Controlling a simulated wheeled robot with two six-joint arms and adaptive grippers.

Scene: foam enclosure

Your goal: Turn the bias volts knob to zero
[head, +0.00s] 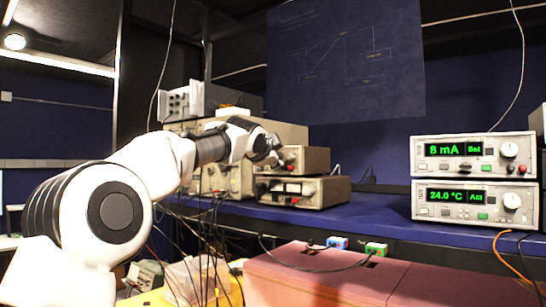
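My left arm reaches in from the left, and its gripper (268,152) is at the front of a beige instrument (316,160) in the stack on the shelf. The gripper is small and dark here, so I cannot tell whether its fingers are open or touching a knob. Below it is a second beige instrument (328,192) with a meter window and small red and dark knobs. No label reading bias volts is legible, so I cannot tell which knob it is; my arm and gripper hide part of the stack. My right gripper is not in view.
At right stand two stacked units, the upper display (455,149) reading 8 mA and the lower display (455,195) reading 24.0 °C. Between them and the beige stack, the blue shelf (378,213) is mostly bare. A reddish box (325,280) and hanging cables are in front.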

